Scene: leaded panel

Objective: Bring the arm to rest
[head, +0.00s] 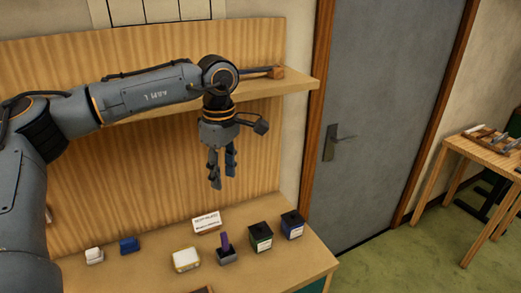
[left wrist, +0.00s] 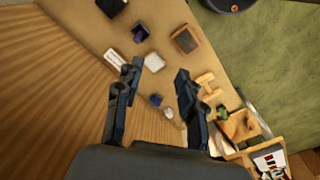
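My left arm reaches in from the left in the head view, with its forearm across a wooden back panel. My left gripper (head: 223,180) hangs fingers-down in the air in front of that panel, above the bench top. In the left wrist view the two fingers of the left gripper (left wrist: 159,71) stand apart with nothing held between them. The wooden bench top (left wrist: 85,22) lies beyond the fingertips. My right gripper is in neither view.
On the bench (head: 287,270) stand a sign (head: 206,223), a white tin (head: 186,259), a holder with a purple piece (head: 226,251), two dark boxes, and a blue and a white block. A shelf (head: 300,85) lies close behind the wrist. A grey door (head: 373,110) is right.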

